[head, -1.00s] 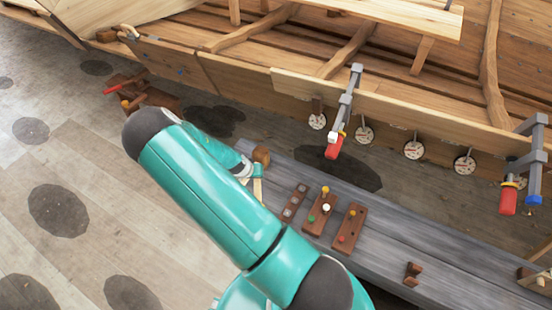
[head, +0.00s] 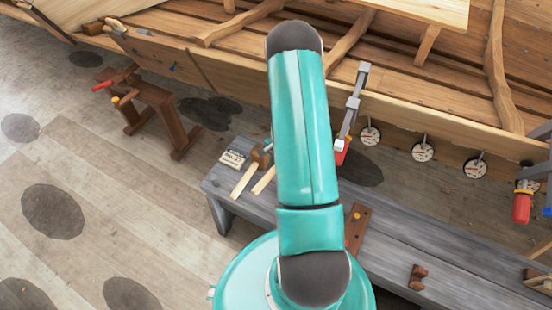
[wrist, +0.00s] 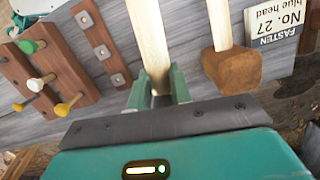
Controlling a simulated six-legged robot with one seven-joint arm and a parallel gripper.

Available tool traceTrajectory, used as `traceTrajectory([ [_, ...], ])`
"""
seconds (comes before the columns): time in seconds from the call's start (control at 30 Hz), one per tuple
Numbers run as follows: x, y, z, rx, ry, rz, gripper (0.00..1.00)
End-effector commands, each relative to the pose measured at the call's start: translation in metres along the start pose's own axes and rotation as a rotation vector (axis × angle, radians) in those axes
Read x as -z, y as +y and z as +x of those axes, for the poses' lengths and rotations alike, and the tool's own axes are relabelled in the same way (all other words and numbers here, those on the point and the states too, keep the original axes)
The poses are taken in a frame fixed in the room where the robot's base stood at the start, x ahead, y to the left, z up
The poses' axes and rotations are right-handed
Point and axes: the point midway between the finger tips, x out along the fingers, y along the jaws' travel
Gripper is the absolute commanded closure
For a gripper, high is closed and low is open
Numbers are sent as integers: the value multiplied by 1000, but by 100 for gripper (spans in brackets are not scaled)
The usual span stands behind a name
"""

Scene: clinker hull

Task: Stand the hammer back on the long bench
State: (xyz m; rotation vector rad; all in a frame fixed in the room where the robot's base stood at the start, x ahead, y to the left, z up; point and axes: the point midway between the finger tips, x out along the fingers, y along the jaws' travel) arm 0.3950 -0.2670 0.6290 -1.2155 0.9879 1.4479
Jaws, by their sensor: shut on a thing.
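In the wrist view, my gripper (wrist: 158,86) is shut on the pale wooden handle (wrist: 150,35) of a tool, taken to be the hammer. The handle runs away from the jaws over the grey bench. Its head is hidden behind my gripper. In the head view the handle (head: 263,181) shows just left of my arm, over the left part of the long bench (head: 415,245). My arm hides most of my gripper there. I cannot tell whether the handle touches the bench.
A wooden mallet (wrist: 231,70) lies close beside the held handle. A label card (wrist: 271,27) reads "FASTEN No. 27 blue head". A peg board (wrist: 45,70) and a metal-studded strip (wrist: 97,40) are on the other side. The hull with clamps (head: 352,105) runs behind the bench.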

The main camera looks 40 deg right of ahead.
Motion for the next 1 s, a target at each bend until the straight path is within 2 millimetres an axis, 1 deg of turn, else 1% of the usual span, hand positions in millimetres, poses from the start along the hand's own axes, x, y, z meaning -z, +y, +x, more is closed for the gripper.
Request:
traceTrajectory([
  [0.07, 0, 1, 0, 5, -3, 4, 100],
  [0.23, 0, 2, 12, 4, -3, 4, 100],
  [0.6, 7, 2, 58, 3, -4, 3, 100],
  [0.7, 10, 0, 67, 4, -2, 3, 100],
  [0.83, 13, -1, 75, 4, -1, 3, 100],
  [1.0, 14, -2, 78, 4, -1, 3, 100],
])
